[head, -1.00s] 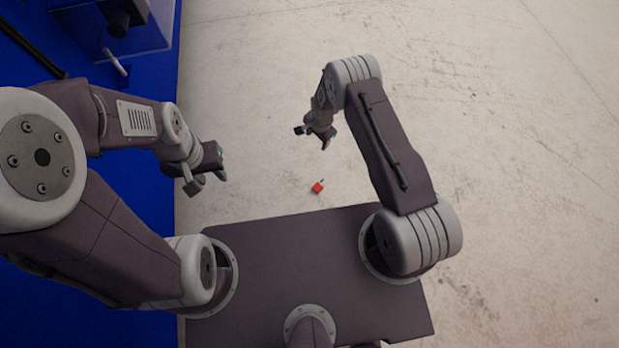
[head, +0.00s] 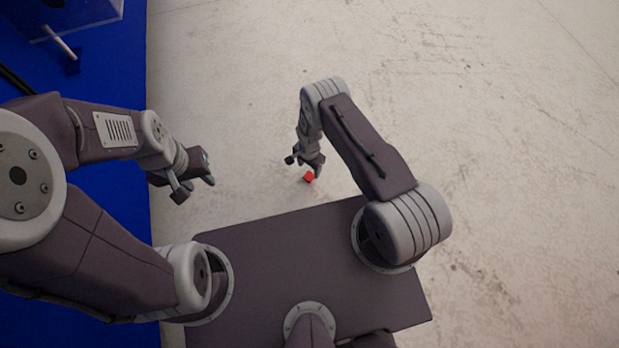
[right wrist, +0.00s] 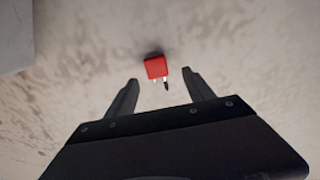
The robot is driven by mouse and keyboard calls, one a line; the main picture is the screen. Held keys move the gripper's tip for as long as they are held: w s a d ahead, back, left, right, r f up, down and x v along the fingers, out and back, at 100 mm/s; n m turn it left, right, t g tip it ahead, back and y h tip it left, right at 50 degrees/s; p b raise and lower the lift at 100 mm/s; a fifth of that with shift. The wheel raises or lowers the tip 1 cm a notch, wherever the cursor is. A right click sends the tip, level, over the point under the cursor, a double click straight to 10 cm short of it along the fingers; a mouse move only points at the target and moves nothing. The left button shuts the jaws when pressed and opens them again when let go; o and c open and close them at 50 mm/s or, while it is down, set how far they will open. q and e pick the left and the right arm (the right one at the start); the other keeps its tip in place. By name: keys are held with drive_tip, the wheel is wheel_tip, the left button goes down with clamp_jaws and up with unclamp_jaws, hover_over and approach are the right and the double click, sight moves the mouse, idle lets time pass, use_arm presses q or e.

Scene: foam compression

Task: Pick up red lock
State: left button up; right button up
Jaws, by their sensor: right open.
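The red lock (head: 309,177) lies on the pale floor, a small red block just in front of my base. In the right wrist view the lock (right wrist: 156,68) sits ahead of the fingertips, roughly centred between them, with small light prongs and a dark piece on its near side. My right gripper (right wrist: 160,80) is open and empty, its two dark fingers spread. In the head view my right gripper (head: 312,168) hangs over the lock and partly covers it. My left gripper (head: 196,187) is off to the left, away from the lock; its jaw gap is unclear.
A blue surface (head: 110,215) runs along the left side, with a transparent box (head: 70,12) and a small pale rod (head: 60,42) at its far end. The floor (head: 480,110) ahead and to the right is clear.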

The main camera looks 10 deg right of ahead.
sight(310, 176)
drive_tip(key=f+b, duration=0.2)
drive_tip(key=f, duration=0.1)
drive_tip(key=f+b, duration=0.2)
drive_tip(key=shift+s+f, duration=0.1)
drive_tip(key=shift+s, duration=0.2)
drive_tip(key=shift+r, duration=0.2)
drive_tip(key=shift+c, duration=0.3)
clamp_jaws()
drive_tip(key=shift+r+p, duration=0.5)
drive_tip(key=shift+p, duration=0.15)
drive_tip(key=r+p, duration=0.2)
drive_tip(key=r, duration=0.1)
drive_tip(key=d+r+p, duration=0.1)
drive_tip(key=p, duration=0.1)
drive_tip(key=shift+s+r, duration=0.3)
drive_tip(key=s+d+r+p, duration=0.5)
drive_tip(key=d+p, duration=0.1)
drive_tip(key=d, duration=0.3)
drive_tip(key=shift+d+r, duration=0.15)
drive_tip(key=shift+r, duration=0.05)
drive_tip(key=shift+s, duration=0.1)
drive_tip(key=shift+p, duration=0.3)
